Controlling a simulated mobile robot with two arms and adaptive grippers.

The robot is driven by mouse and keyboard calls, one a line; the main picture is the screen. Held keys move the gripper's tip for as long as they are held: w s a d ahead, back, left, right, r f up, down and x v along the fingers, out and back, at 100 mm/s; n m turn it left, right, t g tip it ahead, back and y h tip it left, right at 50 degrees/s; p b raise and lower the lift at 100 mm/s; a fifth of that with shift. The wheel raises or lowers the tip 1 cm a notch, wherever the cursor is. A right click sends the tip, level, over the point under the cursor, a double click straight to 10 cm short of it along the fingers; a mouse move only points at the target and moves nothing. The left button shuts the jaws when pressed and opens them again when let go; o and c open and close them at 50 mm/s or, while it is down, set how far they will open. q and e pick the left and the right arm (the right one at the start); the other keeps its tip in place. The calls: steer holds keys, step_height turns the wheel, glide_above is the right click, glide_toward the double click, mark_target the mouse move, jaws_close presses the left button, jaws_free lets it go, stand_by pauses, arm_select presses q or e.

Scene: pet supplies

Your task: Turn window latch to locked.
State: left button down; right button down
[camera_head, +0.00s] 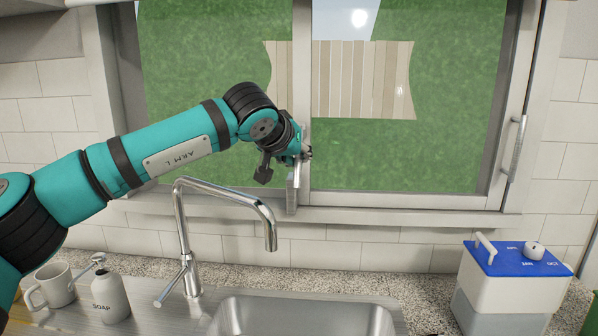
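The window (455,150) fills the upper middle, with a grey vertical frame bar (302,60) between its panes. A small light metal piece, seemingly the window latch (301,172), sits low on that bar. My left gripper (304,153) is right at the top of this piece and seems to touch it. The wrist and gripper hide part of the latch, so its turn position is unclear. The fingers are small and overlapped, so I cannot tell whether they grip it. My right gripper is out of view.
A tall chrome faucet (181,225) rises below my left arm, over a steel sink (300,318). A mug (52,286) and a soap bottle (110,297) stand at left. A blue-lidded container (515,262) stands at right. A vertical handle (516,150) is on the window's right side.

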arm_select(q)
steer(key=shift+r, duration=0.25)
steer(key=c, duration=1.4)
jaws_free()
steer(key=shift+s, duration=0.2)
steer(key=shift+c, duration=0.2)
steer(key=shift+o, duration=0.8)
steer(key=shift+w+f, duration=0.15)
steer(key=shift+f, duration=0.05)
steer(key=v, duration=1.2)
steer(key=shift+f, duration=0.1)
steer(key=shift+c, duration=0.2)
